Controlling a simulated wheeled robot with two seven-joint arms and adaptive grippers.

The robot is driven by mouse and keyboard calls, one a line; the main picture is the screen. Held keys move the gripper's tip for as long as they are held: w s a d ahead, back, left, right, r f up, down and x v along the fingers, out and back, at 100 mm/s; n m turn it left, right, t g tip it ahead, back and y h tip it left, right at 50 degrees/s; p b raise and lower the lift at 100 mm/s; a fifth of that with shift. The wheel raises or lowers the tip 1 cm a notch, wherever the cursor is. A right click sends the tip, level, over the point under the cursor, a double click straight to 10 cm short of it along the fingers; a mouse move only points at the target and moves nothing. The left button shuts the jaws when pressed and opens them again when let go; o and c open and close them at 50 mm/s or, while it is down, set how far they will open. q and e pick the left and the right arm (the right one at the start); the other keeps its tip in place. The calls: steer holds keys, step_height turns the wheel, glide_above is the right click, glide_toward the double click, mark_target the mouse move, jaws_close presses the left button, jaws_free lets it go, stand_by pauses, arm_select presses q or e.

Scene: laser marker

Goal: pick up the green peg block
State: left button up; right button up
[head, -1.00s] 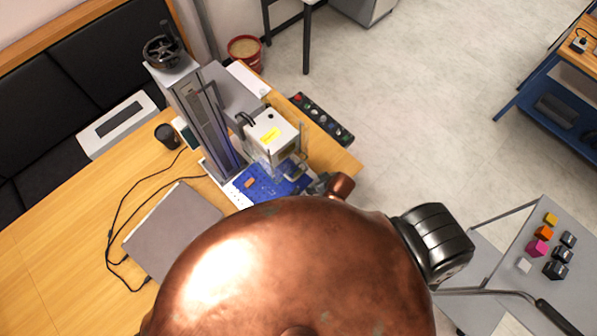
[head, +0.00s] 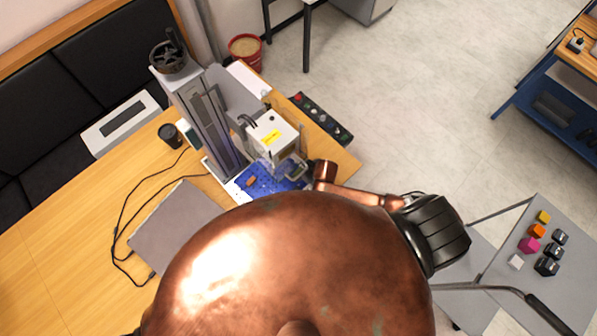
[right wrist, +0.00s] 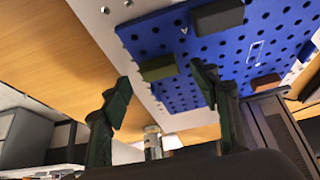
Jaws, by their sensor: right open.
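In the right wrist view, an olive-green block (right wrist: 157,68), which I take for the green peg block, sits at the edge of a blue perforated plate (right wrist: 190,92). My right gripper (right wrist: 161,76) is open. Its two dark fingers stand apart, and the block shows between their tips with no visible contact. In the head view, the blue plate (head: 243,188) lies under the laser marker's head. The right gripper is small there, at the plate's right side, and its fingers are hard to make out. My left gripper is out of sight.
A dark block (right wrist: 218,15) and a brown block (right wrist: 265,82) are also on the plate. The laser marker (head: 272,136) stands close above the work area. A closed laptop (head: 178,228) and cables lie to the left. A cart (head: 565,270) with coloured cubes stands right.

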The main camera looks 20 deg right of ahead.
steer(key=shift+x, duration=0.85)
steer(key=shift+c, duration=0.7)
steer(key=c, duration=0.9)
steer(key=shift+r, duration=0.1)
